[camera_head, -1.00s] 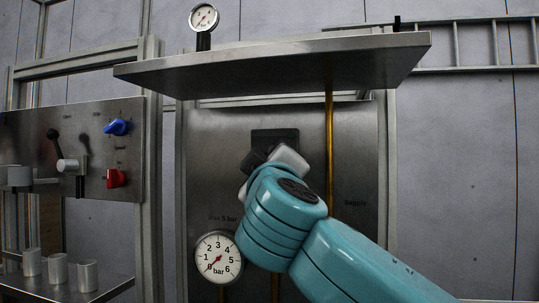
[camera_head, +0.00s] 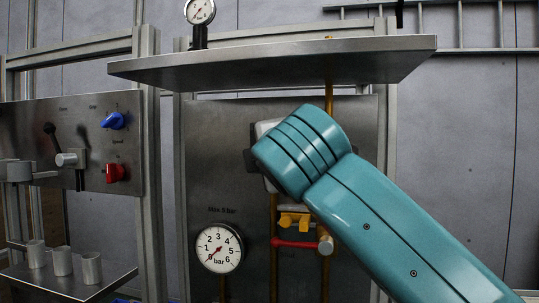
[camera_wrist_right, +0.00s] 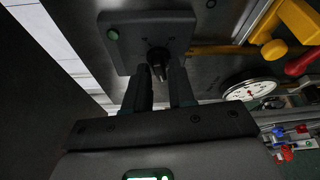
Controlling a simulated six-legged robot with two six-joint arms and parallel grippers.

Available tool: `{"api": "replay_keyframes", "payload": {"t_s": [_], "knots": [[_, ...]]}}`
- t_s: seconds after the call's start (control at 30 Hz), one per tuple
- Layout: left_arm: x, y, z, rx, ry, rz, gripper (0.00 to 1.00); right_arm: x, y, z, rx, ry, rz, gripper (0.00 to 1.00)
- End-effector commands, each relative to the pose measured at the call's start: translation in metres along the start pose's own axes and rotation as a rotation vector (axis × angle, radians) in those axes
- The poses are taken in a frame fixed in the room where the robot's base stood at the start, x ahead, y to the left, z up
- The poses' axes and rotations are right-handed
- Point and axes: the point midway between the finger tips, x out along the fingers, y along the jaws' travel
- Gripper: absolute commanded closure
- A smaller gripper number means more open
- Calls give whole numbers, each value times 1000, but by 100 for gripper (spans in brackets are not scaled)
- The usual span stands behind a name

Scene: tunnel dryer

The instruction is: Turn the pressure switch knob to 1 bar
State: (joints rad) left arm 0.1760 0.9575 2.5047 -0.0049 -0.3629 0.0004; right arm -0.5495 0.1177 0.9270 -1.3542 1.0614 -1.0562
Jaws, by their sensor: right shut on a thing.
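The pressure switch (camera_wrist_right: 125,35) is a dark box with a green dot, seen in the right wrist view. Its black knob (camera_wrist_right: 158,56) sticks out of the face towards me. My right gripper (camera_wrist_right: 159,74) is shut on the knob, with one finger on each side of it. A scale on the switch cannot be read. A round pressure gauge in bar (camera_head: 219,248) is on the panel below left; it also shows in the right wrist view (camera_wrist_right: 252,90). My left gripper is not in view.
A steel shelf (camera_head: 275,66) juts out above my right arm, with a small gauge (camera_head: 200,11) above it. Below are a yellow valve handle (camera_head: 293,220) and a red one (camera_head: 295,243) on pipes. A control panel (camera_head: 85,150) stands at the left.

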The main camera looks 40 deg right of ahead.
Motion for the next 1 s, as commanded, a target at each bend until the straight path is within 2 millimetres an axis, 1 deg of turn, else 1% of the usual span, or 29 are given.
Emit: {"api": "replay_keyframes", "payload": {"t_s": [0.03,0.2,0.4,0.67,1.0], "knots": [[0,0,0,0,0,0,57,0,3,1,-30,-3,-6,100],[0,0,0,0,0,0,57,0,3,1,-140,-4,-52,100],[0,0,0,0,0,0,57,0,4,1,-229,-4,-88,100],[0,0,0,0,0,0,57,0,4,2,-283,-5,-110,100],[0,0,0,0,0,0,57,0,4,2,-291,-5,-112,100]]}}
